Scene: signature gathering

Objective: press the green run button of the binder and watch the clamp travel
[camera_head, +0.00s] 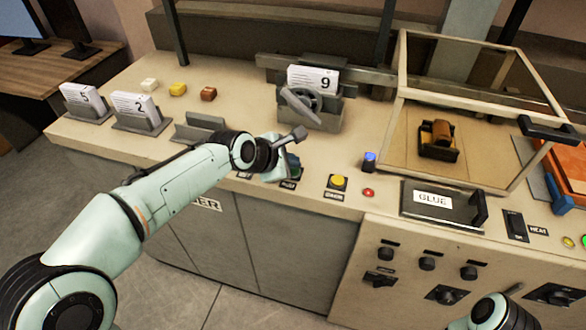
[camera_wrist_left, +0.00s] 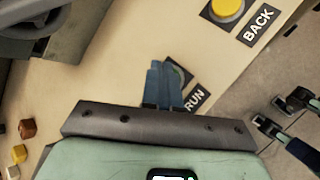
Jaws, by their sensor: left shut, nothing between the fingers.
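My left gripper (camera_head: 291,168) is shut and empty, its fingers pointing down at the front edge of the binder top. In the left wrist view its blue-grey fingertips (camera_wrist_left: 160,68) are at the green run button (camera_wrist_left: 178,76) and hide part of it. I cannot tell whether they touch or press it. The RUN label (camera_wrist_left: 195,98) lies beside the button. In the head view only a sliver of green shows by the fingers. The binder's grey clamp unit (camera_head: 318,115) stands behind the gripper, with a card marked 9 (camera_head: 312,79). Part of my right arm shows at bottom right; its jaw state is unclear.
A yellow button (camera_head: 339,181) with the BACK label (camera_wrist_left: 258,23) and a red button (camera_head: 369,192) sit to the right. Card holders (camera_head: 139,125) stand left.

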